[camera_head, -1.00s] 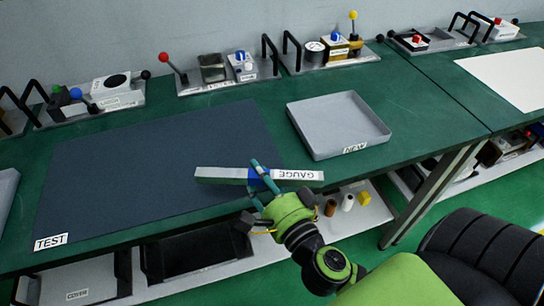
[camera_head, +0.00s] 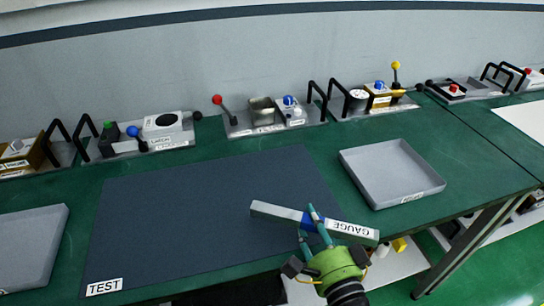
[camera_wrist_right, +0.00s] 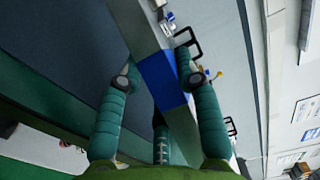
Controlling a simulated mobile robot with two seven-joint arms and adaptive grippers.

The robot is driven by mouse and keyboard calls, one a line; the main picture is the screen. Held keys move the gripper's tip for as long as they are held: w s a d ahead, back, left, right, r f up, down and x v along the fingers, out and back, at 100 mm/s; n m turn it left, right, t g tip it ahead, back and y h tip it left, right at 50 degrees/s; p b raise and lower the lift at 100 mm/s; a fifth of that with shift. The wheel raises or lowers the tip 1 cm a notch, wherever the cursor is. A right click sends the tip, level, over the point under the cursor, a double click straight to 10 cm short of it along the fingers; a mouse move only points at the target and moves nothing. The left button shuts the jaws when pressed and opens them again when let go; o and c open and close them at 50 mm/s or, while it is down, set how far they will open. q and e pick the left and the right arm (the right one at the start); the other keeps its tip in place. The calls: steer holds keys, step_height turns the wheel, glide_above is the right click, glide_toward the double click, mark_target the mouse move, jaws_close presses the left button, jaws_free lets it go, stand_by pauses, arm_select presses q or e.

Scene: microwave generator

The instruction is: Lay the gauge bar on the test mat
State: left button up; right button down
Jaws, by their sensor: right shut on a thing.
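The gauge bar (camera_head: 275,211) is a long light grey bar with a blue middle band and a white GAUGE label. My right gripper (camera_head: 313,226) is shut on it at the blue band. In the right wrist view, the blue band (camera_wrist_right: 160,80) of the bar sits between the fingers of my right gripper (camera_wrist_right: 158,85). The dark blue test mat (camera_head: 190,215) lies on the green bench with a TEST label at its near left corner. The bar's left part overlaps the mat's right side in the head view; its height above the mat is hard to tell. My left gripper is not in view.
A grey NEW tray (camera_head: 372,190) stands right of the mat, and another grey tray (camera_head: 35,225) stands at the left edge. Fixtures with levers and black handles, such as one with a red knob (camera_head: 217,99), line the back. The mat's surface is clear.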

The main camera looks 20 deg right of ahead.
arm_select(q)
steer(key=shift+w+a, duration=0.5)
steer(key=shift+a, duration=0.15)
arm_select(e)
steer(key=shift+a+r, duration=0.1)
